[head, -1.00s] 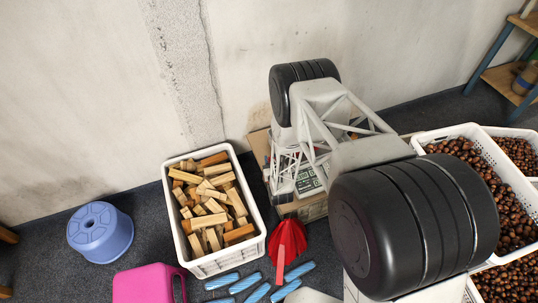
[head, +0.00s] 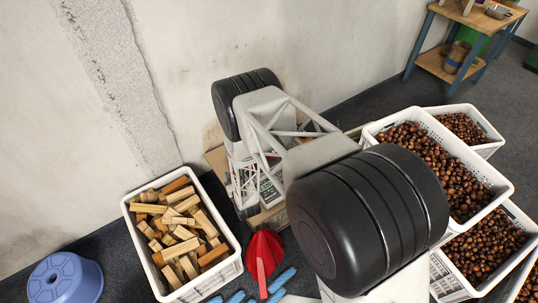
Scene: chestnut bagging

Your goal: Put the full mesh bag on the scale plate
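What looks like the scale's keypad panel (head: 270,190) shows in part through the open lattice of my arm, by the wall. The scale plate is hidden behind my arm. A full mesh bag cannot be made out. A red pleated object (head: 264,252) lies on the floor in front of the scale; I cannot tell what it is. My gripper is not in view; my arm's dark joints and pale links cover the middle of the picture.
A white crate of wood blocks (head: 233,266) stands left of the scale, with a blue stool (head: 65,280) at lower left. White crates of chestnuts (head: 505,185) fill the right. Blue strips (head: 283,280) lie at the bottom. A shelf table (head: 478,22) stands far right.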

